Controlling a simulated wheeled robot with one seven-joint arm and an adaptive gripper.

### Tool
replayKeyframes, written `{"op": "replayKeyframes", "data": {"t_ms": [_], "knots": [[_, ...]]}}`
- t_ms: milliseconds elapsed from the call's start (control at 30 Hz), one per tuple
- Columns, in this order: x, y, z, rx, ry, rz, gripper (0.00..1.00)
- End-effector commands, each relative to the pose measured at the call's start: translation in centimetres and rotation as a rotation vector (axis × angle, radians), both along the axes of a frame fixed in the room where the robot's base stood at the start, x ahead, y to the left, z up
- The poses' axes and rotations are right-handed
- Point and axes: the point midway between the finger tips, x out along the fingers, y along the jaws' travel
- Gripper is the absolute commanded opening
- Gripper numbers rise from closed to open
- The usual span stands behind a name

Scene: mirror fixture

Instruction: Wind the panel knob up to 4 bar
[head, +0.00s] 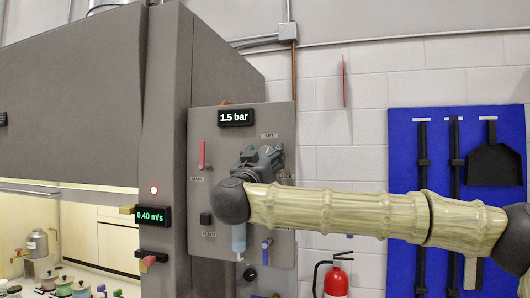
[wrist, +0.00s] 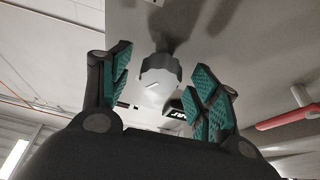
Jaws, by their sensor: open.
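The grey panel (head: 225,122) stands beside the hood, and its display (head: 236,118) reads 1.5 bar. In the wrist view the grey knob (wrist: 160,78), ridged round its edge with a light mark on its face, sits between my gripper's teal-padded fingers (wrist: 164,70). The fingers are open, with visible gaps on both sides of the knob. In the head view my gripper (head: 262,158) is at the panel, near the SET and LOCK labels. My gripper and arm hide the knob there. I cannot tell how deep the fingers reach around it.
A red handle (head: 202,154) is left of my gripper on the panel, and a blue lever (head: 266,250) is below. A clear bowl (head: 239,238) hangs under my wrist. The hood (head: 75,95) adjoins on the left. A fire extinguisher (head: 336,280) stands lower right.

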Motion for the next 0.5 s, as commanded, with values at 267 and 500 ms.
{"op": "replayKeyframes", "data": {"t_ms": [267,500], "knots": [[0.11,-0.05,0.01,0.000,0.000,0.000,0.62],[0.10,-0.04,0.01,0.000,0.000,0.000,0.20]]}}
